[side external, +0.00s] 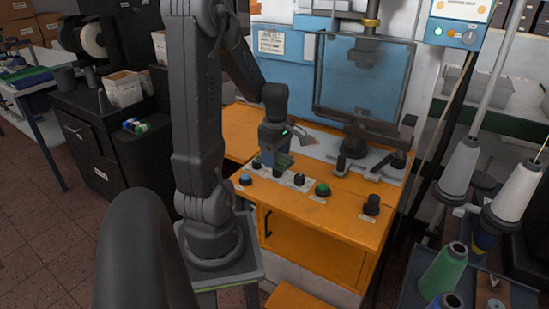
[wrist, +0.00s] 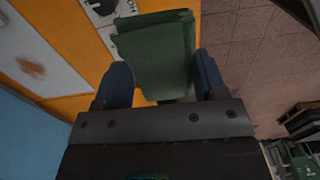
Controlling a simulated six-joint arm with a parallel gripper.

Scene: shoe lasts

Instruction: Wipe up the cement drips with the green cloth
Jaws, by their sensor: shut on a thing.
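The green cloth (wrist: 158,55) is folded and held between the two blue fingers of my gripper (wrist: 165,85). I cannot tell whether the cloth touches the surface. In the wrist view a brown smear (wrist: 31,67), likely a cement drip, lies on the pale plate to the left of the cloth, apart from it. No drips can be made out clearly in the side external view.
The orange bench (side external: 345,222) has a strip of knobs and buttons along its front, with a green button (side external: 322,189) and a black knob (side external: 372,204). A press with a clear guard (side external: 365,80) stands behind. Thread cones (side external: 462,170) stand at the right.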

